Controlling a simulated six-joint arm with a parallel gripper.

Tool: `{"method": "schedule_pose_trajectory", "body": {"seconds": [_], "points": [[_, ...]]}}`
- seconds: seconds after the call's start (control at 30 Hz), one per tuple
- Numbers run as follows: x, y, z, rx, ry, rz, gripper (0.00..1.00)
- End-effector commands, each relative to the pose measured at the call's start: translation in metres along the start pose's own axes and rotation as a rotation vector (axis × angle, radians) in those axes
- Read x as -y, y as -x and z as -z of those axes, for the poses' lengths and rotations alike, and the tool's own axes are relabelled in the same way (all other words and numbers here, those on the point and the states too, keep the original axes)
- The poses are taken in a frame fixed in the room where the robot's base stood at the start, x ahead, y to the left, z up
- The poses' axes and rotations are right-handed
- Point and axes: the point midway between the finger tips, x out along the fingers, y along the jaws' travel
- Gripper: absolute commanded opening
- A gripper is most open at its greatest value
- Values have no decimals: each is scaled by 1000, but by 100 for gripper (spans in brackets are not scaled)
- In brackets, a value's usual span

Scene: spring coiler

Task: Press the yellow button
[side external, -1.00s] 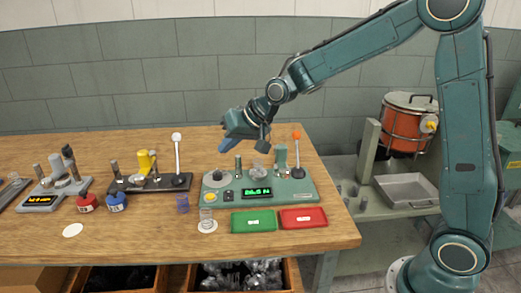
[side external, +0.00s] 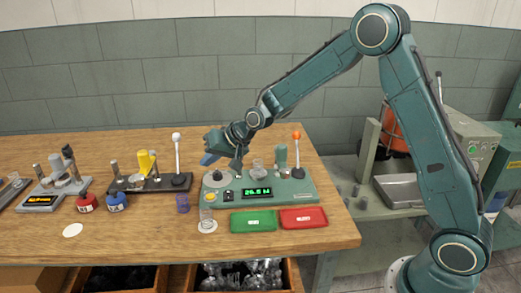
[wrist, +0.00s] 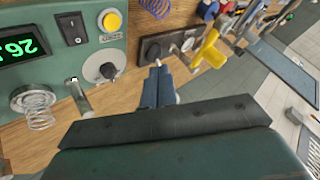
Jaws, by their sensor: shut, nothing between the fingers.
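The yellow button (wrist: 112,20) is a round yellow cap in a pale ring, on the corner of the green coiler machine (wrist: 50,75) beside a black rocker switch (wrist: 72,28). In the side external view the button (side external: 210,197) shows small at the machine's front left. My gripper (side external: 207,160) is shut and empty, tilted down to the left above the machine's back left, apart from the button. In the wrist view the blue fingertips (wrist: 158,72) are together, below and to the right of the button.
A lever with an orange knob (side external: 297,135) stands at the machine's right. A dark base with a white-knobbed lever (side external: 176,135) stands left of my gripper. Green (side external: 253,221) and red (side external: 303,218) trays lie in front. A purple spring (side external: 182,203) stands front left.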

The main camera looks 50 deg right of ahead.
Motion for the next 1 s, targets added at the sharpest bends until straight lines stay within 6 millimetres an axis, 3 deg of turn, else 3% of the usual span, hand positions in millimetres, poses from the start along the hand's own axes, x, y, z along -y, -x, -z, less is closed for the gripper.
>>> {"method": "schedule_pose_trajectory", "body": {"seconds": [0.37,1.0], "points": [[-6,-8,-6,3,-1,-2,0],[-37,-50,-38,3,-1,-2,0]]}}
